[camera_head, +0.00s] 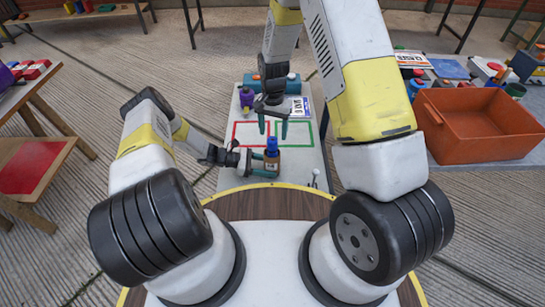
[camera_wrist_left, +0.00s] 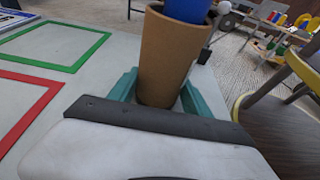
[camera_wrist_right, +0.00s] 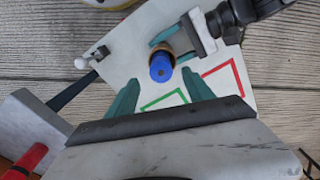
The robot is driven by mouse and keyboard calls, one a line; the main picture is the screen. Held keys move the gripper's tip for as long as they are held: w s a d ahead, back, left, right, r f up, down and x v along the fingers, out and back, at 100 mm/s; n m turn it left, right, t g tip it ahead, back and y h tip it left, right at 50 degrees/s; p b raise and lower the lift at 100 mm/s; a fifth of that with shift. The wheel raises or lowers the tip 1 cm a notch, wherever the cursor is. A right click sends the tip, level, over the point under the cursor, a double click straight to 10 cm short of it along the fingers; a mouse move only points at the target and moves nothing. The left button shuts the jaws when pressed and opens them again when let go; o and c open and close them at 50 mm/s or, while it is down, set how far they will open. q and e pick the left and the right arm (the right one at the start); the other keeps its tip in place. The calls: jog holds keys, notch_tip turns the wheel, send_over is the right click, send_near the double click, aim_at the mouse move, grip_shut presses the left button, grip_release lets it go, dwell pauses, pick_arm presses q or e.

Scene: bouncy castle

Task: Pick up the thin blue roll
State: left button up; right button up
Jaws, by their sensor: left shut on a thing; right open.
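The thin blue roll (camera_head: 272,145) stands upright in a brown, cup-like holder that widens toward the top. Only its upper part shows; the rest is hidden inside the holder. In the left wrist view the blue roll (camera_wrist_left: 188,8) rises out of the brown holder (camera_wrist_left: 172,55). My left gripper (camera_head: 260,165) is shut around the brown holder, not on the roll. My right gripper (camera_head: 273,127) is open and empty, pointing down above the table. In the right wrist view the roll (camera_wrist_right: 160,68) shows end-on, apart from the fingers and just beyond them.
The grey table (camera_head: 308,165) bears a red square outline (camera_head: 236,133) and a green one (camera_head: 312,133). At its back are a teal box (camera_head: 252,79), a purple bottle (camera_head: 246,97) and a printed card (camera_head: 301,107). An orange crate (camera_head: 480,130) stands at right.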

aim_at(273, 146)
notch_tip(273, 146, down, 8)
jog(key=shift+a+f, duration=0.1)
dwell(0.4)
grip_shut()
